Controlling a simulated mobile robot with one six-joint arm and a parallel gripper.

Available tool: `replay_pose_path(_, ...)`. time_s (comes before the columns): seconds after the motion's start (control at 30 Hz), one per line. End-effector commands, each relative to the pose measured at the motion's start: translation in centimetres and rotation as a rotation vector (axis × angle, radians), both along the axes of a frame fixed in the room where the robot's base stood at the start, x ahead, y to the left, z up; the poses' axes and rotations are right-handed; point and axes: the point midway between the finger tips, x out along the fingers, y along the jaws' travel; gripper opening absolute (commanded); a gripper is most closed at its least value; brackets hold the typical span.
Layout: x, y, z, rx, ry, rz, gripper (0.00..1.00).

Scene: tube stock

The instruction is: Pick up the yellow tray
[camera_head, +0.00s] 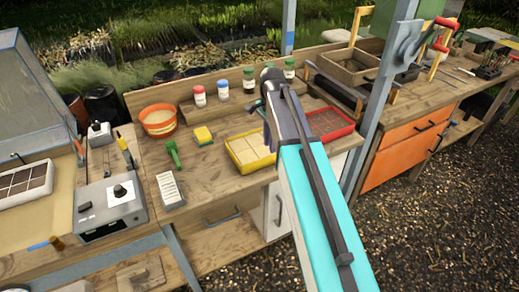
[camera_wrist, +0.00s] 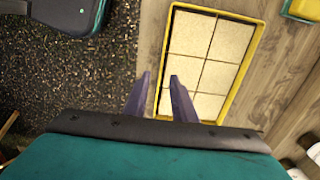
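The yellow tray (camera_head: 257,168) lies on the wooden bench in the head view, filled with pale square cells. In the wrist view its yellow rim (camera_wrist: 247,68) frames the pale blocks. My gripper (camera_wrist: 160,75) is open and empty, with its two purple fingers apart. In the wrist view the fingertips appear on either side of the tray's left rim, one over the pale cells and one outside. I cannot tell their height above the rim. In the head view my arm partly covers the gripper (camera_head: 268,143) and the tray's right side.
A red tray (camera_head: 349,130) stands right of my arm. A yellow-green sponge (camera_head: 203,136), a green tool (camera_head: 174,153), a white label card (camera_head: 170,188) and an orange pot (camera_head: 158,122) lie to the left. Small jars (camera_head: 223,89) line the back shelf.

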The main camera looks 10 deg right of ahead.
Motion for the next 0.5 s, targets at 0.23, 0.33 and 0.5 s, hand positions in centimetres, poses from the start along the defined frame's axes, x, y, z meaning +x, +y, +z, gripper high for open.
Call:
replay_pose_path(0.23,0.02,0.05,-0.04,0.0,0.0,0.001,0.24)
replay_pose_path(0.33,0.01,0.06,-0.08,0.0,0.0,0.001,0.24)
replay_pose_path(0.5,0.07,0.03,-0.59,0.0,0.0,0.001,0.24)
